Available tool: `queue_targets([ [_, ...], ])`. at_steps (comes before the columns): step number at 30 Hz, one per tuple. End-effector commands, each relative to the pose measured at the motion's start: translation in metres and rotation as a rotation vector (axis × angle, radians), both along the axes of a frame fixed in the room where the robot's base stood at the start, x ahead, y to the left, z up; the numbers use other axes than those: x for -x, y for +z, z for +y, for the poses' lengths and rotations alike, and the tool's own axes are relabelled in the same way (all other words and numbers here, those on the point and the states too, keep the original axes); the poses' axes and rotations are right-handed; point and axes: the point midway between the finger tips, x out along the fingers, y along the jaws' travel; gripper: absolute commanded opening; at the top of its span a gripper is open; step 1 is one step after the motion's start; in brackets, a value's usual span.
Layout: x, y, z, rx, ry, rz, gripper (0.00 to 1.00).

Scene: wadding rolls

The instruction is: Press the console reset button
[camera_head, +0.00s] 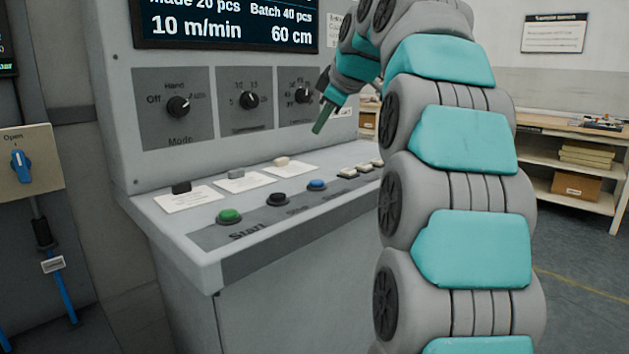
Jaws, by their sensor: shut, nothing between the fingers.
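The grey console (200,255) has a sloped ledge with a row of round buttons. A blue button (317,185) is third from the left; its label is too small to read surely, so I cannot tell from the print that it is the reset button. To its left are a black button (277,199) and a green button (229,216) labelled Start. My gripper (320,128) is shut and empty, pointing down-left. It appears above the blue button in the picture, apart from it; the depth between them is hard to judge.
Three rotary knobs, one the Mode knob (178,106), sit on the upright panel below the display (225,22). Cards with small blocks, one a black block (181,187), lie behind the buttons. My arm hides the console's right end.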

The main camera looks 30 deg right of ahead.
Motion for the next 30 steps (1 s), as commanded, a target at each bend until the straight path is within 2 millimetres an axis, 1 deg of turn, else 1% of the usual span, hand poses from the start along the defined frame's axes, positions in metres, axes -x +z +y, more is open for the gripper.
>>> queue_targets([
  [5, 0.0, -0.002, 0.0, 0.0, 0.0, 0.0, 0.0],
  [11, 0.0, -0.015, 0.0, 0.001, -0.001, -0.001, 0.0],
  [20, 0.001, -0.052, 0.0, 0.0, -0.001, 0.001, 0.0],
  [24, 0.0, -0.073, 0.001, 0.0, 0.001, 0.001, 0.0],
  [27, 0.0, -0.083, 0.001, -0.001, 0.001, 0.001, 0.0],
  [30, 0.0, -0.088, 0.001, 0.0, 0.001, 0.001, 0.0],
])
